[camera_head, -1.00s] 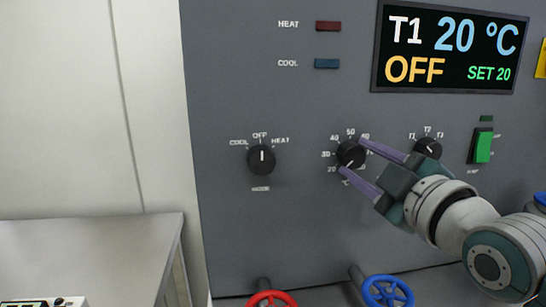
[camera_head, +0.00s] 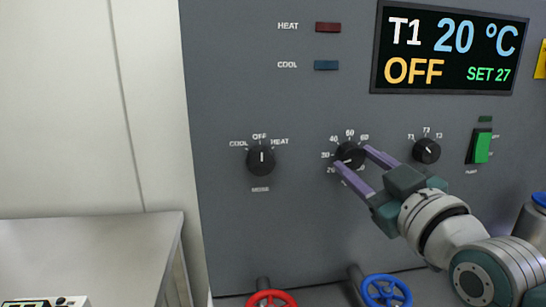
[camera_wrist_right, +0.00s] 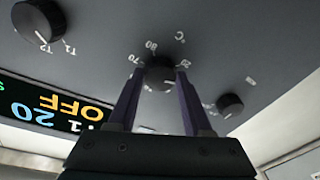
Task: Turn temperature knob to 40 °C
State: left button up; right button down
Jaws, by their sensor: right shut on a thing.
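The temperature knob (camera_head: 350,154) is a black dial ringed by white numbers on the grey panel; it also shows in the right wrist view (camera_wrist_right: 160,74). My right gripper (camera_head: 352,158) has its two purple fingers on either side of the knob, shut on it. The right wrist view shows the fingers (camera_wrist_right: 157,90) reaching up around the knob. The display (camera_head: 449,48) reads T1, 20 °C, OFF and SET 27. My left gripper is not in view.
The mode knob (camera_head: 261,158) is to the left, its mark at OFF. The T1–T3 selector (camera_head: 426,151) and a green switch (camera_head: 480,146) are close to the right. A red handwheel (camera_head: 271,300) and a blue handwheel (camera_head: 386,291) stand out below.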

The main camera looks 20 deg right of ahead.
jog(key=m, duration=0.4)
jog(key=shift+a+h, duration=0.1)
jog(key=shift+h, duration=0.3)
jog(key=m, duration=0.4)
jog(key=shift+f+h, duration=0.1)
jog(key=shift+h, duration=0.3)
jog(key=m, duration=0.4)
jog(key=shift+a+h+p, duration=0.1)
jog(key=shift+h+p, duration=0.2)
jog(key=shift+p, duration=0.1)
jog(key=shift+m, duration=0.5)
jog(key=shift+c, duration=1.6)
grip_release()
jog(key=shift+w, duration=0.1)
